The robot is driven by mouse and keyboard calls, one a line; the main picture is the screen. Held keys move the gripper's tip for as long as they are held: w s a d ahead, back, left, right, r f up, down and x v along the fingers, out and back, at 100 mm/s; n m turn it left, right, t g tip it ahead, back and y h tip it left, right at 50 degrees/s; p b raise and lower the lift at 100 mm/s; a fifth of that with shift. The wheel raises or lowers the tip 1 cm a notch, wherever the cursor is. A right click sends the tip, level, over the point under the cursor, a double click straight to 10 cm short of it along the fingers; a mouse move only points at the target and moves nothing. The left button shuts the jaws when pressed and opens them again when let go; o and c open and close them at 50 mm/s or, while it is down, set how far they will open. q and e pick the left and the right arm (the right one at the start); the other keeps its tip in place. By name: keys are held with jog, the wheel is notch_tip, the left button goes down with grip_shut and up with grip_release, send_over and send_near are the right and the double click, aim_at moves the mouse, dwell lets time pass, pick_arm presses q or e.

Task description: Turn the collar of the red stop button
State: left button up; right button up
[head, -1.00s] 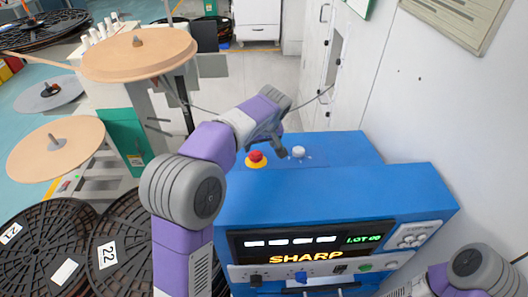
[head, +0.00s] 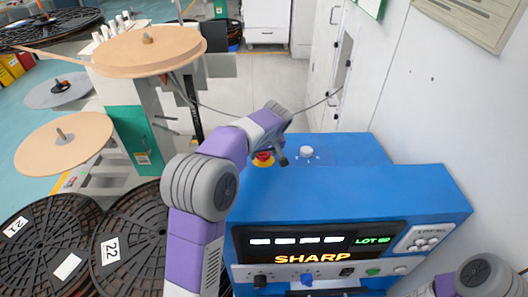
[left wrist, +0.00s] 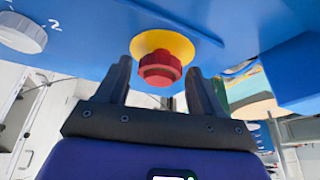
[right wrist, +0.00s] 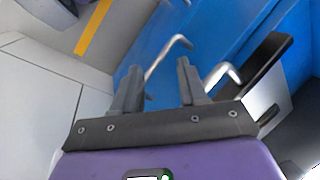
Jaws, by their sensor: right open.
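The red stop button (head: 263,156) sits on a yellow disc on the blue machine top in the head view, partly hidden by my left gripper (head: 280,153). In the left wrist view the red button with its ridged collar (left wrist: 159,68) stands out from the yellow disc (left wrist: 165,43). It lies between and beyond the fingertips of my left gripper (left wrist: 160,75), which are apart on either side of it. I see no contact. My right gripper (right wrist: 157,75) is open in the right wrist view, near bent metal handles on the blue machine's side.
A white knob (head: 307,151) stands right of the button on the machine top; it also shows in the left wrist view (left wrist: 22,32). The blue machine (head: 340,205) has a lit SHARP front panel. Metal handles (right wrist: 168,55) are near my right fingers. Reels (head: 65,143) stand at left.

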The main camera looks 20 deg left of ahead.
pick_arm(q)
jog(key=c, duration=0.8)
jog(key=m, duration=0.1)
jog(key=m+h, duration=0.1)
jog(key=shift+s+a+m+t+p, duration=0.15)
jog(key=shift+m+t+p, duration=0.25)
jog(key=shift+a+m+t+h+p, duration=0.15)
jog(key=shift+m+t+h+p, duration=0.15)
jog(key=shift+m+h+p, duration=1.35)
jog(key=shift+m+y+b, duration=0.35)
jog(key=shift+m+b, duration=0.1)
jog(key=shift+b, duration=0.05)
jog(key=o, duration=1)
